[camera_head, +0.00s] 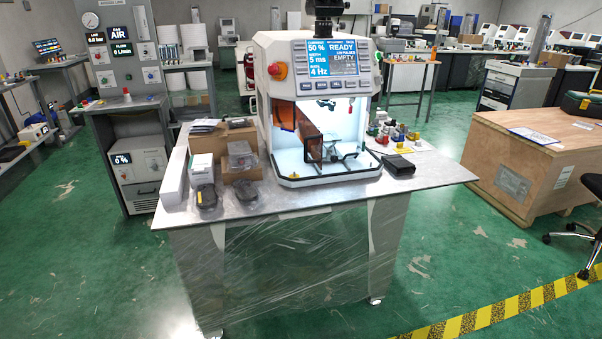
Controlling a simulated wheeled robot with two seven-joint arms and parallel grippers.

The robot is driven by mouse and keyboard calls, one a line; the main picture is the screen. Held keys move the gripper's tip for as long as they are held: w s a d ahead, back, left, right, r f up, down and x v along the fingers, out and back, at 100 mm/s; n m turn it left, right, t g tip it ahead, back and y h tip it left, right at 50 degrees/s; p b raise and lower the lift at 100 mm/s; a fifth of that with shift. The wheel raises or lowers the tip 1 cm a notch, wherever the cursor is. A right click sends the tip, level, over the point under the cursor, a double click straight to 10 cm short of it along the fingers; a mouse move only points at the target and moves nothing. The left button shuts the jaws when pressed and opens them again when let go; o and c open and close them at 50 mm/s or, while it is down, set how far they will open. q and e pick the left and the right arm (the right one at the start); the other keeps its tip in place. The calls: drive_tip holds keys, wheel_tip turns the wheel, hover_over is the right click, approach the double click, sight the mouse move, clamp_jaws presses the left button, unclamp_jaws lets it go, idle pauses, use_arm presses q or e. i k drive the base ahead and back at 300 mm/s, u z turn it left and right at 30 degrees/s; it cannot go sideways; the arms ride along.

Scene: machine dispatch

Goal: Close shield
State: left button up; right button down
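The machine (272,48) is a white cabinet standing on a table in the middle of the view. Its shield (309,138) is a dark-framed, orange-brown see-through panel at the left of the front opening. The shield stands swung out at an angle, so the lit white chamber (348,115) is open to view. Neither of my grippers shows in the head view.
The table (300,200) holds cardboard boxes (205,147) and dark devices (206,196) at left. A black case (398,165) and small coloured parts (395,133) lie at right. A wooden crate (530,165) stands further right. Green floor in front is clear, with yellow-black tape (500,312).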

sight(304, 128)
drive_tip(key=u, duration=0.4)
drive_tip(key=i, duration=0.95)
drive_tip(key=z, duration=0.5)
